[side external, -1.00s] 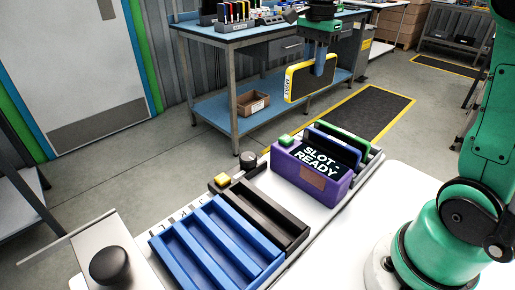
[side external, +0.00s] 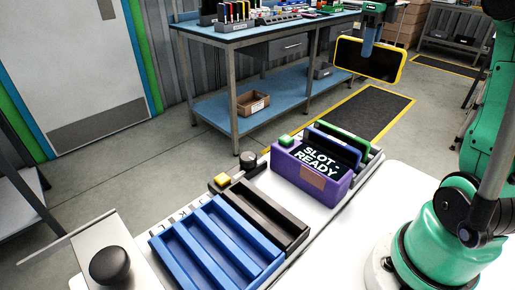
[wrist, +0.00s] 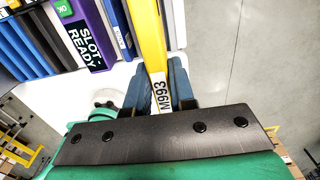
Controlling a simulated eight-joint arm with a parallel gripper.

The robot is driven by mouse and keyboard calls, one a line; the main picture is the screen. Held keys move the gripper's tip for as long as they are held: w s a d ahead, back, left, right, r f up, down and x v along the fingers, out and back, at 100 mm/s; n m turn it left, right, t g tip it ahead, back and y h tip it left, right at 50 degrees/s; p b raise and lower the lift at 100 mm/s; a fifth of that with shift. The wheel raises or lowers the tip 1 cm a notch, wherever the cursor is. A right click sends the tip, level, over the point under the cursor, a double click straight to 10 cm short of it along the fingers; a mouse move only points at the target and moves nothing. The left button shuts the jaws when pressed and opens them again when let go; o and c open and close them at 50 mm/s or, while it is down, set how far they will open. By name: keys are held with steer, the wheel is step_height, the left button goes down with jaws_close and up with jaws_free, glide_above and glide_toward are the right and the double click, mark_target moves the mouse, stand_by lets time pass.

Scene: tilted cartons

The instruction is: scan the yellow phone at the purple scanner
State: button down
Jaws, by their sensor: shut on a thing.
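The yellow phone (side external: 365,62) hangs in the air at the upper right of the side view, its dark screen visible inside a yellow frame. My gripper (side external: 369,44) is shut on its upper edge. In the wrist view the phone (wrist: 152,40) is edge-on between my blue fingers (wrist: 158,82), with a white label "M993" near the grip. The purple scanner (side external: 283,168) stands on the white bench and its sign reads "SLOT READY". It also shows at upper left in the wrist view (wrist: 97,14). The phone is above and apart from the scanner.
A dark blue phone-like slab (side external: 338,150) stands in or behind the scanner, with a green one (side external: 345,135) beyond. Blue slotted trays (side external: 205,250) and a black tray (side external: 265,220) lie to the left. A blue workbench (side external: 235,38) stands behind.

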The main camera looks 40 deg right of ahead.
step_height(320, 180, down, 19)
steer(key=shift+f, duration=0.2)
stand_by(0.3)
steer(key=shift+f, duration=0.1)
steer(key=c, duration=0.7)
jaws_free()
steer(key=shift+f, duration=0.1)
steer(key=shift+c, duration=0.2)
